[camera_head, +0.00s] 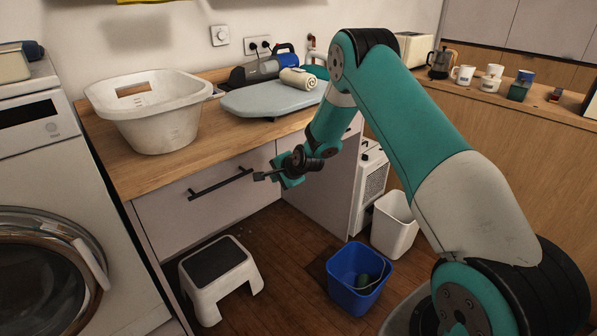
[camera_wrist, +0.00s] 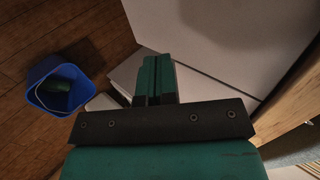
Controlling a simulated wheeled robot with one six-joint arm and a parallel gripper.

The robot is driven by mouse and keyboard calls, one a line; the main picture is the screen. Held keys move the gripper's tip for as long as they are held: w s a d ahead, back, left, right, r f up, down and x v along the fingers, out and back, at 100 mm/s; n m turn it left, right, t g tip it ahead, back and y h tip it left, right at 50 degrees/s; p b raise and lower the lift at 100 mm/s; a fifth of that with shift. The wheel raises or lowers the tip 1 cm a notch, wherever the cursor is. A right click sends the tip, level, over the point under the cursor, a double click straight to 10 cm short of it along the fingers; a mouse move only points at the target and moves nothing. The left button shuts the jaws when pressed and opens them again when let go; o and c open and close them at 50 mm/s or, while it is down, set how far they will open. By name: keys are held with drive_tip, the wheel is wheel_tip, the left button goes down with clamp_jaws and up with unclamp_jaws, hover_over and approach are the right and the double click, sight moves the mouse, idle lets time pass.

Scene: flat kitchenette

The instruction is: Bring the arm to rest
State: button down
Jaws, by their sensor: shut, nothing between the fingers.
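My gripper (camera_head: 260,176) is in the middle of the head view, in front of the white drawer front (camera_head: 205,194) below the wooden counter. It is shut and empty, and it points to the left. My green and grey arm reaches in from the right and bends down at the elbow. In the wrist view the shut green fingers (camera_wrist: 154,78) show at the centre, with nothing between them. I cannot tell the exact gap between the fingertips and the drawer handle (camera_head: 220,184).
A white basin (camera_head: 152,112) and a grey ironing board (camera_head: 272,98) stand on the counter (camera_head: 130,172). A step stool (camera_head: 243,262), a blue bucket (camera_head: 345,290) and a white bin (camera_head: 394,228) stand on the floor. A washing machine (camera_head: 70,190) is at left. Mugs (camera_head: 462,75) stand on the far counter.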

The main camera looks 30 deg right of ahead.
drive_tip(key=v, duration=0.8)
drive_tip(key=s+a+r+n+g+y+p, duration=0.35)
drive_tip(key=s+a+r+n, duration=0.85)
drive_tip(key=s+a+r, duration=0.5)
drive_tip(key=s+a+r+n+g+p, duration=0.1)
drive_tip(key=s+a+r+n+g, duration=0.1)
drive_tip(key=s, duration=0.4)
drive_tip(key=s+a+r+n+g+p, duration=0.1)
drive_tip(key=s+a+r+n, duration=0.1)
drive_tip(key=s+r+n, duration=0.2)
drive_tip(key=s+a+r+n+g+p, duration=0.1)
drive_tip(key=s+n, duration=0.4)
drive_tip(key=s, duration=0.5)
drive_tip(key=shift+a+r+g+h, duration=0.35)
drive_tip(key=shift+a+r+g, duration=0.25)
drive_tip(key=shift+r+g, duration=0.3)
